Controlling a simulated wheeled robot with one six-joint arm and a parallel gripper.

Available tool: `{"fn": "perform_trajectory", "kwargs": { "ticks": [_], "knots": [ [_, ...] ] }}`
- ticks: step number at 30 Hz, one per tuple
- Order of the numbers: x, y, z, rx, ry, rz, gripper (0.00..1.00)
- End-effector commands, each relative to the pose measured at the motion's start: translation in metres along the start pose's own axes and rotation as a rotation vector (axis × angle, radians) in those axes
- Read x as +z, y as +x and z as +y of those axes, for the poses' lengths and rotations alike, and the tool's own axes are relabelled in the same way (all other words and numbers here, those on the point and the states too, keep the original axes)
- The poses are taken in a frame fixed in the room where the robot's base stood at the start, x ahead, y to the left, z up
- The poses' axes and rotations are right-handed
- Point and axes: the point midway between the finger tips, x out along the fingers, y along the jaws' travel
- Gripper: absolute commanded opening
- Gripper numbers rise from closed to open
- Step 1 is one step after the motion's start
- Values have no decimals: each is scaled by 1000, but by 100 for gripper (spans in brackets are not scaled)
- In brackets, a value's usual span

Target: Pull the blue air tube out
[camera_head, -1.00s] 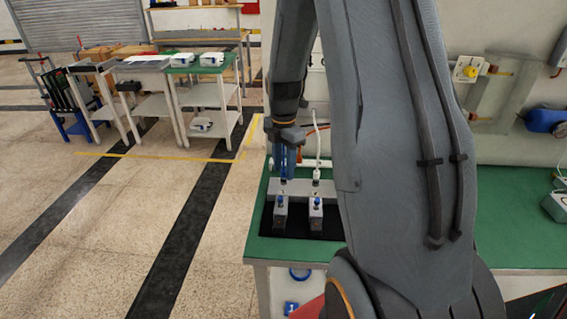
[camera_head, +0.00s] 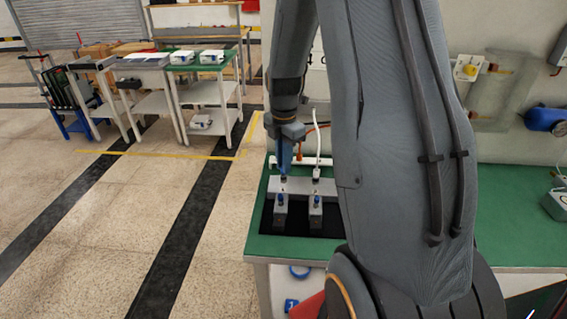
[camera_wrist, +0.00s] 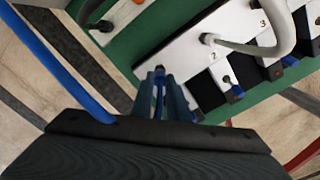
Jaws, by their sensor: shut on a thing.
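My gripper (camera_head: 284,172) is over the left end of the grey manifold bar (camera_head: 300,187) on the green bench. In the wrist view its fingers (camera_wrist: 161,82) are closed around the blue air tube (camera_wrist: 159,98), just above the bar's face (camera_wrist: 183,58). The tube loops out past the gripper at the left. A dark fitting lies at the fingertips; I cannot tell whether the tube is still in it. A white tube (camera_head: 317,135) stands in the neighbouring fitting to the right, marked 2 in the wrist view (camera_wrist: 212,40).
Two grey valve blocks with blue knobs, left (camera_head: 281,207) and right (camera_head: 316,209), project forward from the bar over a black mat. A wall panel stands behind the bench. The green bench top (camera_head: 400,240) is partly hidden by my arm.

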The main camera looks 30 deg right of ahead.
Motion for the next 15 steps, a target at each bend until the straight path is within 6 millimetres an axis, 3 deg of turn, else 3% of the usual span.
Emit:
{"fn": "perform_trajectory", "kwargs": {
  "ticks": [15],
  "knots": [
    [0, -13, 1, 2, 0, -1, 0]
  ]
}}
